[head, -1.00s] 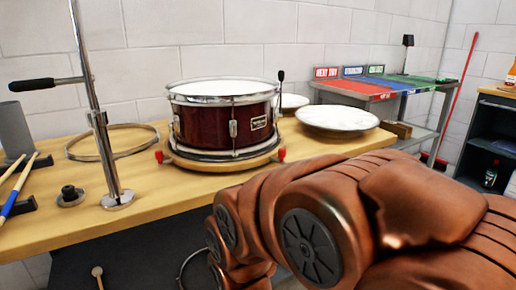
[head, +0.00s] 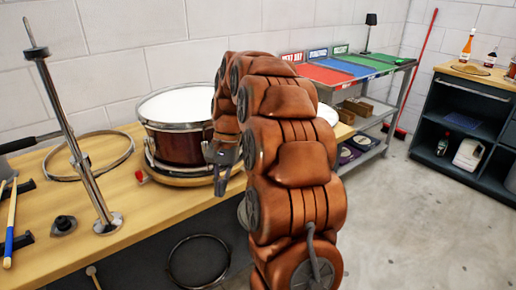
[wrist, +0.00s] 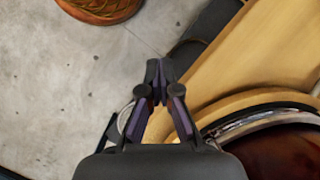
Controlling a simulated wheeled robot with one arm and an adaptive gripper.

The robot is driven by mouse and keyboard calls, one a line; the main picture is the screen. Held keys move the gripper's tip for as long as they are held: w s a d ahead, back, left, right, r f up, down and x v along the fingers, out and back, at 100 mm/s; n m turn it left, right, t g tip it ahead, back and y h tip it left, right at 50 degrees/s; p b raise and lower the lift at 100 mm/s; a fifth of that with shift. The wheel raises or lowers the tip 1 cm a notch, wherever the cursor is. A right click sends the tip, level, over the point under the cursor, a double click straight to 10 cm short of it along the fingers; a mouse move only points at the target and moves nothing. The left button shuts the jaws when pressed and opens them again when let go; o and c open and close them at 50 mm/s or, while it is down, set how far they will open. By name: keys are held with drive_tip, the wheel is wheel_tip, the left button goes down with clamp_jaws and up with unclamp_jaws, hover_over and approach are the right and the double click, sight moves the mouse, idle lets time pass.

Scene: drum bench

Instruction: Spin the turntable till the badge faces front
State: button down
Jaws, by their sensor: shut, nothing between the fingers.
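A dark red snare drum (head: 180,145) with a white head and chrome rims sits on a round wooden turntable (head: 172,176) on the bench. A red knob (head: 141,176) sticks out at the turntable's left edge. My arm hides the drum's right side, and the badge does not show now. My gripper (head: 222,188) points down in front of the drum, near the bench's front edge. In the wrist view, my gripper (wrist: 157,90) has its fingertips together with nothing between them. The drum (wrist: 285,150) and turntable edge (wrist: 240,103) lie to its right there, apart from the fingers.
A metal stand (head: 80,150) rises at the left of the bench, by a loose hoop (head: 92,177). Drumsticks (head: 10,225) lie at far left. Another hoop (head: 198,262) hangs below the bench front. A shelf cart (head: 350,72) stands right, with clear floor (head: 420,220) in front.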

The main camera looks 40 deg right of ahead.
drive_tip(key=w+d+r+m+t+p, duration=0.1)
drive_tip(key=d+r+m+p, duration=0.2)
drive_tip(key=d, duration=0.5)
drive_tip(key=w+d+r+m+p, duration=0.1)
drive_tip(key=d+m+p, duration=0.3)
drive_tip(key=d, duration=0.5)
drive_tip(key=w+d+r+m+t+p, duration=0.1)
drive_tip(key=w+d+r+p, duration=0.15)
drive_tip(key=d+p, duration=0.4)
drive_tip(key=shift+y, duration=0.3)
drive_tip(key=x, duration=0.6)
drive_tip(key=d+p+x, duration=0.1)
drive_tip(key=x, duration=0.2)
drive_tip(key=shift+s+f, duration=0.35)
drive_tip(key=shift+s, duration=0.05)
drive_tip(key=shift+w+a, duration=0.1)
drive_tip(key=shift+a, duration=0.75)
drive_tip(key=shift+w+a+p, duration=0.15)
drive_tip(key=shift+a+p, duration=0.45)
drive_tip(key=shift+a, duration=0.45)
